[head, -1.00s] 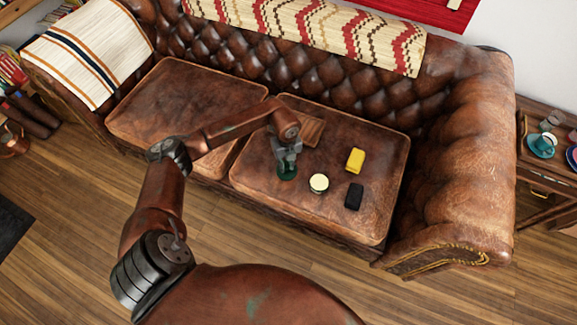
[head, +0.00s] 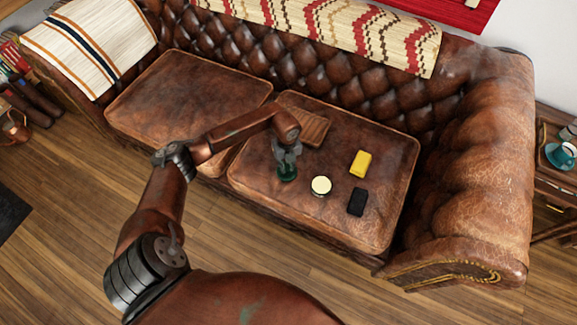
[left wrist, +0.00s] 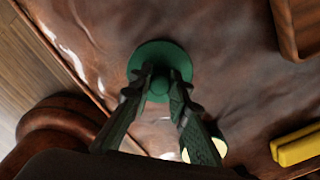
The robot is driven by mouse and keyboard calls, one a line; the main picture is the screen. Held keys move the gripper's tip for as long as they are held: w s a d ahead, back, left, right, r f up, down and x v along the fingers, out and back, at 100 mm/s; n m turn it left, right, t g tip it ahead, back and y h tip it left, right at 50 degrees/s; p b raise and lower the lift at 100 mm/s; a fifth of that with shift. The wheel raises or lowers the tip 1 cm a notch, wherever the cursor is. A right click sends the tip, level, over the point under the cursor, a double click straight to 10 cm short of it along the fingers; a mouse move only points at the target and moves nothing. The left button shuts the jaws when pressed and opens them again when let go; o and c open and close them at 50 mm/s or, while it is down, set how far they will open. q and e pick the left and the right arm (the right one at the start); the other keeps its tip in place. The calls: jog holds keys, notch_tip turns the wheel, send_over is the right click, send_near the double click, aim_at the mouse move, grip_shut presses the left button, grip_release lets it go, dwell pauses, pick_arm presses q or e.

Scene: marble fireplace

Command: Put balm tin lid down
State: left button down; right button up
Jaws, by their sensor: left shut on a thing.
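The round green balm tin lid (head: 287,175) is at the front of the right seat cushion, under my left gripper (head: 287,164). In the left wrist view my left gripper (left wrist: 160,92) is shut on the knob of the green lid (left wrist: 160,52). The lid looks about level and close to the leather. I cannot tell whether it touches. The open balm tin (head: 321,186), with a cream top, stands just right of the lid, apart from it. In the left wrist view the tin (left wrist: 219,146) is partly hidden by a finger. My right gripper is not in view.
A yellow block (head: 361,163) and a black block (head: 357,202) lie right of the tin. A wooden tray (head: 312,130) lies behind the gripper. The cushion's front edge is close in front of the lid. The left seat cushion (head: 180,105) is clear.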

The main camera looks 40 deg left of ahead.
aim_at(287, 166)
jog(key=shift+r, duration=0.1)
pick_arm(q)
jog(key=c, duration=1.8)
grip_release()
jog(key=shift+f, duration=0.15)
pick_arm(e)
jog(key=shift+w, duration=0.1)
pick_arm(q)
jog(key=shift+r, duration=0.2)
notch_tip(287, 166, up, 12)
jog(key=p, duration=0.5)
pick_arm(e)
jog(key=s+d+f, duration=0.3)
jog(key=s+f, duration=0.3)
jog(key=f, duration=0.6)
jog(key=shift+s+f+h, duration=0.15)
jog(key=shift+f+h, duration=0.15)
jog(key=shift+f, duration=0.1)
pick_arm(q)
jog(key=shift+d, duration=0.1)
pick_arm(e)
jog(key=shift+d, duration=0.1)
